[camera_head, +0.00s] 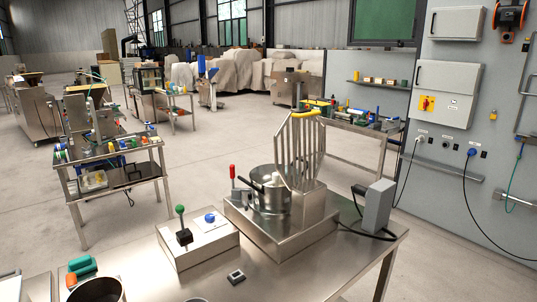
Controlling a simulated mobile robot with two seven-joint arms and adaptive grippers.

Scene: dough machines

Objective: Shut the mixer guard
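The mixer (282,222) stands on the steel table in the middle of the view. Its steel bowl (270,199) sits on the base with a dark arm or tool over it. The barred guard (300,150) stands raised and upright behind and to the right of the bowl, with a yellow grip (304,114) along its top edge. The bowl's top is uncovered. Neither of my grippers shows in this view.
A control box (198,238) with a green-knobbed lever and blue button stands left of the mixer. A red-handled lever (232,173) rises beside the bowl. A grey box (378,206) with cables stands at right. A small dark block (236,277) lies in front.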

